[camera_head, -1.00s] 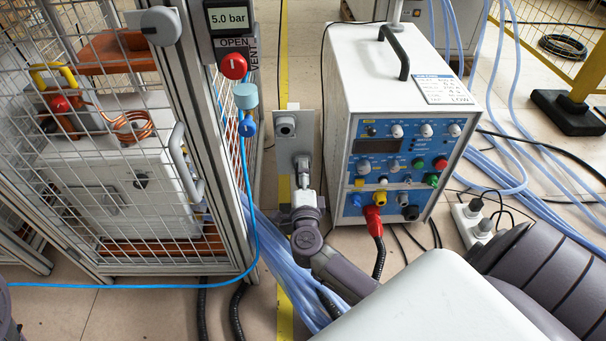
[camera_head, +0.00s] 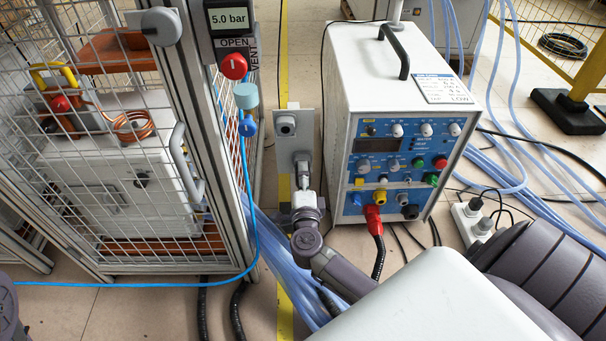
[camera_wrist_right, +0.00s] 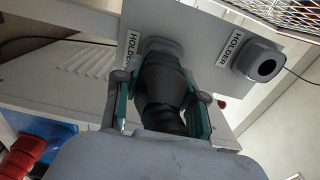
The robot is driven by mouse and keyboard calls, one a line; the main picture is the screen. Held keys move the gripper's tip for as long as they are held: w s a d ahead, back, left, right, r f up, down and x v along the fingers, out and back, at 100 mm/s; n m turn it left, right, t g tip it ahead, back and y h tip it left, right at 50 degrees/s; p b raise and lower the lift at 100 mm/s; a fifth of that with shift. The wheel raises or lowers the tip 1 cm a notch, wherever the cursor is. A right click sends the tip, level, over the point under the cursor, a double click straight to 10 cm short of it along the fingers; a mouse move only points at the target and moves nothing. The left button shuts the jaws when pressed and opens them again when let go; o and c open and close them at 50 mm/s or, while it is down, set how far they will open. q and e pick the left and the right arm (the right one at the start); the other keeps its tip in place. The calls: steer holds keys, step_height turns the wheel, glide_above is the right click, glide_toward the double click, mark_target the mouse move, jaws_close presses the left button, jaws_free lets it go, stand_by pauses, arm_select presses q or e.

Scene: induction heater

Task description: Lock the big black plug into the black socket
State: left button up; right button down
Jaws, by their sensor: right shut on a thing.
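The big black plug (camera_wrist_right: 162,85) is between the fingers of my right gripper (camera_wrist_right: 160,103) in the right wrist view. Its far end meets the left round holder on a grey plate, and I cannot tell how deep it sits. In the head view my right gripper (camera_head: 304,183) is at the lower holder of that plate, left of the white power unit, and the plug is mostly hidden. The black socket (camera_head: 409,212) is low on the unit's blue front panel, at the right, and looks empty.
The holder plate (camera_head: 294,150) has another holder (camera_head: 286,126), empty. A red plug (camera_head: 374,220) with a black cable sits left of the black socket. A mesh cage (camera_head: 110,150) stands left. Bluish hoses (camera_head: 275,255) run along the floor below.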

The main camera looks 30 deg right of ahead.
steer(key=shift+p+v, duration=0.8)
steer(key=shift+v, duration=2)
steer(key=shift+r, duration=0.1)
